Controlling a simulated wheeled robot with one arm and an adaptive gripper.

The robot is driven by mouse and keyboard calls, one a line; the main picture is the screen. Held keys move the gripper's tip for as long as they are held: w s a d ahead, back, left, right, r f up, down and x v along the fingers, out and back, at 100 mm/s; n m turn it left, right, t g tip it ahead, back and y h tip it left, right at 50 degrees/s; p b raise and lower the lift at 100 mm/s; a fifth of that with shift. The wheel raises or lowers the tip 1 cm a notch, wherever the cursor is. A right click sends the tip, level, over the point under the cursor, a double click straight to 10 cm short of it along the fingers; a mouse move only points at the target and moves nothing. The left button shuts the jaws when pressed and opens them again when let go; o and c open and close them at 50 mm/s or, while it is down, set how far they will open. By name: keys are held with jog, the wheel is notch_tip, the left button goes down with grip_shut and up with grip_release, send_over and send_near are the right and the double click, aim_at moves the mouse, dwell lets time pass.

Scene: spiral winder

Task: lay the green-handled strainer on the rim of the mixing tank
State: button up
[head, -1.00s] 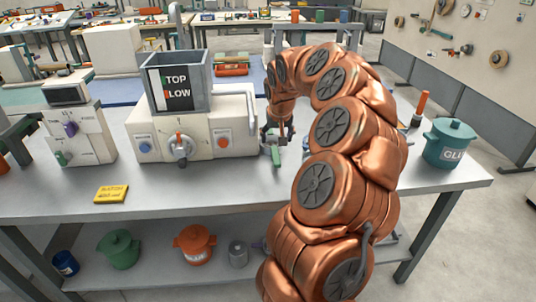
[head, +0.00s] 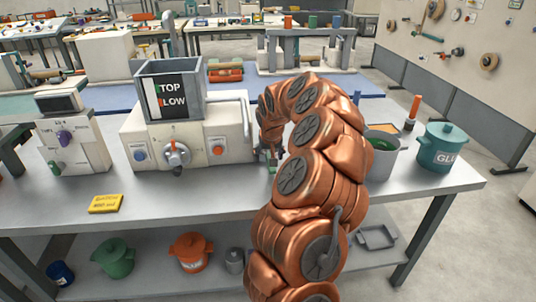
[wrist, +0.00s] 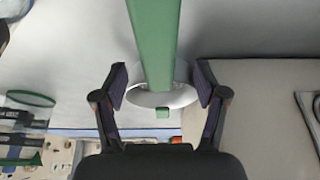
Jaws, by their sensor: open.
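The strainer's green handle (wrist: 152,45) runs down the middle of the wrist view, with a pale round metal part (wrist: 165,97) and a small green tab (wrist: 162,113) at its end. My gripper (wrist: 162,85) is open, one finger on each side of the strainer with gaps between. In the head view a bit of the green handle (head: 272,164) shows below my gripper (head: 268,152), which my arm partly hides. A grey round tank (head: 388,165) with green inside, seemingly the mixing tank, stands right of my arm, its left side hidden.
A white machine (head: 200,140) with a grey hopper (head: 172,90) stands left of my gripper. A teal lidded glue pot (head: 442,150) and an orange-handled tool (head: 413,110) are at the right. A yellow block (head: 106,204) lies near the front edge. The bench front is largely clear.

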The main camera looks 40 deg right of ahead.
jog(key=shift+c, duration=0.4)
grip_shut()
